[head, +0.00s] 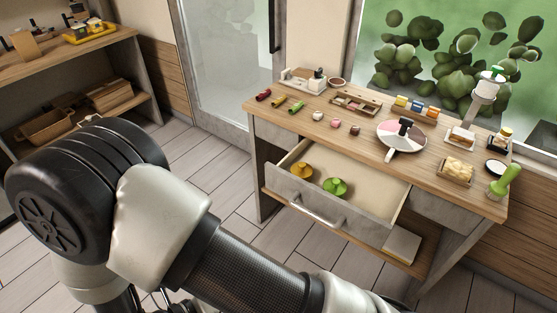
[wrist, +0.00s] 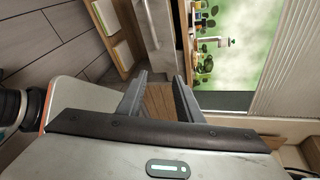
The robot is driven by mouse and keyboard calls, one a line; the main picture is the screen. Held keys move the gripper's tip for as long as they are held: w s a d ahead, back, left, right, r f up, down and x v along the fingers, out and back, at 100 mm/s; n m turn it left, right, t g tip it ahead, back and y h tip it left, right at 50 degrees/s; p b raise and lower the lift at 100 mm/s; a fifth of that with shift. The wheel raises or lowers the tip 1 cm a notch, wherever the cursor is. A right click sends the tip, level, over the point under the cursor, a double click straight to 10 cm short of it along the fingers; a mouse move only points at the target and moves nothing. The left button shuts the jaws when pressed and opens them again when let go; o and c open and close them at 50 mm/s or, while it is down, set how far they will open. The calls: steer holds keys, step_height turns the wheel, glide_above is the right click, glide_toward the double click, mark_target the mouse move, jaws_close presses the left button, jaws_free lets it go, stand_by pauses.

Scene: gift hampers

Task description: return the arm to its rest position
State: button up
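My arm (head: 160,225) fills the lower left and bottom of the head view, bent at a large black joint. Its forearm runs down to the right and leaves the bottom edge, so the gripper is out of the head view. In the wrist view, my gripper (wrist: 160,93) has its two fingers apart, with only wood panelling seen between them. It holds nothing that I can see. The wrist picture is turned sideways.
A wooden table (head: 455,197) stands ahead. A shelf unit (head: 75,56) stands at left. Tiled floor (head: 190,150) lies between.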

steer(key=w+d+r+n+g+y+p, duration=0.1)
steer(key=d+r+n+y+p, duration=0.2)
steer(key=d+r+n, duration=0.3)
steer(key=w+d+r+n+g+y+p, duration=0.1)
steer(key=d+r+n+y+p, duration=0.3)
steer(key=r+n, duration=1.1)
steer(key=w+d+r+n+g+y+p, duration=0.1)
steer(key=d+r+n+y+p, duration=0.3)
steer(key=d+r+n, duration=0.5)
step_height(320, 180, up, 9)
steer(key=shift+w+r+n+g, duration=0.1)
steer(key=shift+w+n+g, duration=0.3)
steer(key=shift+n, duration=0.3)
